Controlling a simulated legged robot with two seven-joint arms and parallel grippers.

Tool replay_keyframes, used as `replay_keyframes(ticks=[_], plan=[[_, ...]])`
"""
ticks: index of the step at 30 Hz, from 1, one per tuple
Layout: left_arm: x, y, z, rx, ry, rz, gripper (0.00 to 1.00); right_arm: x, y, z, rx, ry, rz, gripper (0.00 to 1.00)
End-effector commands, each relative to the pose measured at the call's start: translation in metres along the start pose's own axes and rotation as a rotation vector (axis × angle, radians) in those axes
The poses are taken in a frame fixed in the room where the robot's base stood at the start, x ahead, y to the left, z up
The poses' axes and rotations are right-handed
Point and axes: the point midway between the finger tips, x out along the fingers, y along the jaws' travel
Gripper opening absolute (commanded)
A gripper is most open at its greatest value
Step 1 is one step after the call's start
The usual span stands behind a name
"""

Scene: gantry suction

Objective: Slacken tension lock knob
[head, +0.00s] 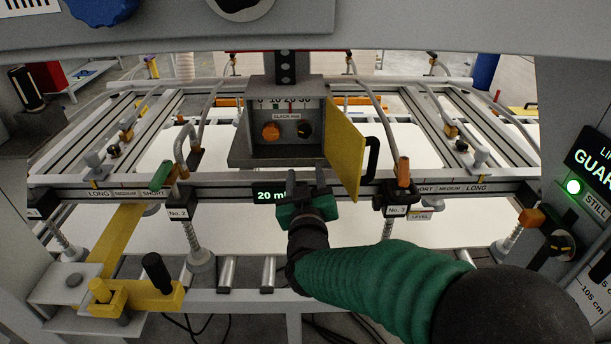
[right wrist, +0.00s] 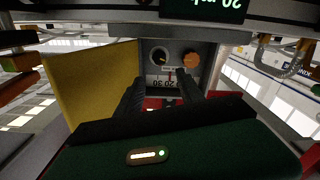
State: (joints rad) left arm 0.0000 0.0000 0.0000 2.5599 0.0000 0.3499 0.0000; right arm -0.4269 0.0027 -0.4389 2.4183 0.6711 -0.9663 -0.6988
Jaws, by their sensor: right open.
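A grey control box (head: 240,140) hangs at the middle of the gantry with its yellow door (head: 345,148) swung open to the right. Inside are an orange knob (head: 271,131) on the left and a black knob (head: 304,130) on the right, under a scale and a "SLACK mm" label. Which is the lock knob I cannot tell. The right wrist view is upside down and shows the black knob (right wrist: 160,56) and orange knob (right wrist: 193,60). My right gripper (head: 307,174) is open and empty, its fingers in front of and below the box, apart from both knobs. My left gripper is not in view.
The door's black handle (head: 371,158) sticks out right of my gripper. A "20 m…" display (head: 270,196) sits on the rail below. Suction posts No. 2 (head: 179,212) and No. 3 (head: 397,210) flank it. A guard panel (head: 590,170) with a green lamp stands at right.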

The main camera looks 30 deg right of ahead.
Motion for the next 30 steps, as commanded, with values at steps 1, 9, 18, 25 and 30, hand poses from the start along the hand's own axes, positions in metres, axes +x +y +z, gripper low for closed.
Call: replay_keyframes(ticks=[1, 9, 18, 25, 30], plan=[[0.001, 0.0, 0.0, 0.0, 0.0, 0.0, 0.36, 0.0, 0.001, 0.0, 0.007, 0.0, 0.001, 0.45], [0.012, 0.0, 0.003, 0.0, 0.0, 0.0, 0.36, -0.006, 0.006, 0.0, 0.343, -0.001, 0.009, 0.45], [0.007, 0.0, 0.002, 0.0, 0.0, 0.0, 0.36, 0.015, 0.003, -0.004, 0.442, -0.001, 0.004, 0.45], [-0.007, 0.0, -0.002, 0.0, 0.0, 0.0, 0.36, 0.075, 0.004, -0.006, 0.44, -0.001, 0.004, 0.45], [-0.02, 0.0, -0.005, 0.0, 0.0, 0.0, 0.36, 0.118, 0.004, -0.007, 0.441, 0.0, 0.003, 0.45]])
